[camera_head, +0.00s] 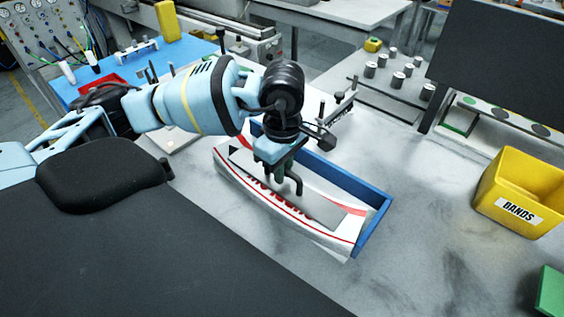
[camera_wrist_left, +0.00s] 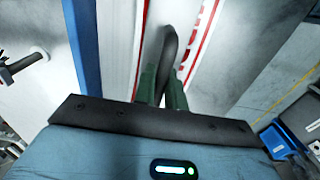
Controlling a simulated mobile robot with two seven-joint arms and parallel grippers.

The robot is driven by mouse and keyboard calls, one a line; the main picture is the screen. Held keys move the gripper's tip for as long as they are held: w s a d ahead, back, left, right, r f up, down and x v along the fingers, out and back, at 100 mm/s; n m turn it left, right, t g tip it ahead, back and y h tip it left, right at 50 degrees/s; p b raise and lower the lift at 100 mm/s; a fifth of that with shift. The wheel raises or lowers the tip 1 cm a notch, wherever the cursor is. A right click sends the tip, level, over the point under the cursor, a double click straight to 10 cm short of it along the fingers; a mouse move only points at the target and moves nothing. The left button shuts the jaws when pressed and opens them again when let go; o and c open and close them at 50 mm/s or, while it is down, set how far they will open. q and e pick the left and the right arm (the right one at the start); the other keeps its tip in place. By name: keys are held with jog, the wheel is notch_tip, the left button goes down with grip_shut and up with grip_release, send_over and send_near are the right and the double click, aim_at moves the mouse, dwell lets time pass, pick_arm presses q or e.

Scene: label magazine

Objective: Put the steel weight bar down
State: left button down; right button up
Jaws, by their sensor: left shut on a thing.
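The steel weight bar (camera_head: 318,207) is a long flat grey bar with a dark upright handle. It lies over white labels (camera_head: 345,238) with red stripes and lettering, in a blue-walled tray (camera_head: 372,222). My left gripper (camera_head: 278,172) is above the middle of the bar and shut on its handle. In the left wrist view the dark curved handle (camera_wrist_left: 170,55) stands between the green fingers (camera_wrist_left: 162,88). The blue tray wall (camera_wrist_left: 84,45) shows at left there. Whether the bar presses on the labels cannot be told. My right gripper is not in view.
A yellow box marked BANDS (camera_head: 520,190) stands at right, with a green block (camera_head: 552,292) nearer me. A plate with several metal cylinders (camera_head: 384,80) is behind. The grey table (camera_head: 425,220) is clear between tray and box.

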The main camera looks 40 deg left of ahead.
pick_arm(q)
jog(key=c, duration=1.9)
grip_release()
jog(key=shift+f, duration=0.1)
jog(key=o, duration=0.4)
jog(key=shift+o, duration=0.2)
notch_tip(320, 180, up, 12)
